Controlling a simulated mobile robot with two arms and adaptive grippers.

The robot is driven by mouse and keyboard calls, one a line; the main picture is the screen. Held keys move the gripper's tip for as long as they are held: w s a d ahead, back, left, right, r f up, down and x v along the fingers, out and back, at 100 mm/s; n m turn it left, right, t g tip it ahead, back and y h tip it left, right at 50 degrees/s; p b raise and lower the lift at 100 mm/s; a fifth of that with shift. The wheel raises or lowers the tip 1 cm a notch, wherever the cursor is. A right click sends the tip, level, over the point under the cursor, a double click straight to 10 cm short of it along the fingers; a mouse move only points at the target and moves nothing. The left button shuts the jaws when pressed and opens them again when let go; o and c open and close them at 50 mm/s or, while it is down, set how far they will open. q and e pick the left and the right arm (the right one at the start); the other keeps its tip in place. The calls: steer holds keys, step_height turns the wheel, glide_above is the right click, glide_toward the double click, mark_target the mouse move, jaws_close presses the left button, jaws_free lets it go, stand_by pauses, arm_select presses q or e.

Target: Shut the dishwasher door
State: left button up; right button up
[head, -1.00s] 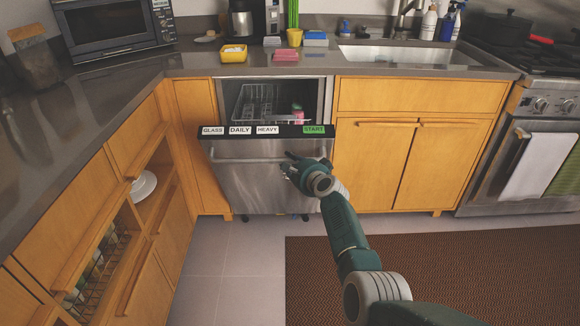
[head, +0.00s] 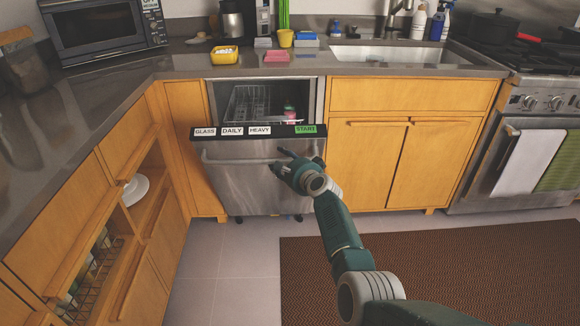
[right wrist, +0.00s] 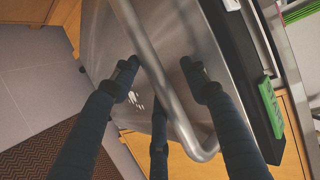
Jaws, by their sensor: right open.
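The dishwasher door (head: 250,185) is steel with a bar handle and a black top strip of labelled buttons. In the head view it leans partly open, with the rack (head: 250,102) and a pink item (head: 289,113) showing inside above it. My right gripper (head: 280,162) is open in front of the door's upper right part, near the handle's right end. In the right wrist view the fingers (right wrist: 155,80) spread apart before the door face, and the handle (right wrist: 155,65) runs between them. I cannot tell whether they touch. My left gripper is not in view.
Maple cabinets (head: 365,150) flank the dishwasher, and the left ones have open shelves with dishes. A stove (head: 510,130) with towels stands at the right. A brown rug (head: 430,270) covers the floor at the right. The floor before the door's left part is clear.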

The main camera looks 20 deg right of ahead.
steer(key=v, duration=1.1)
steer(key=shift+s, duration=0.35)
steer(key=shift+d, duration=0.15)
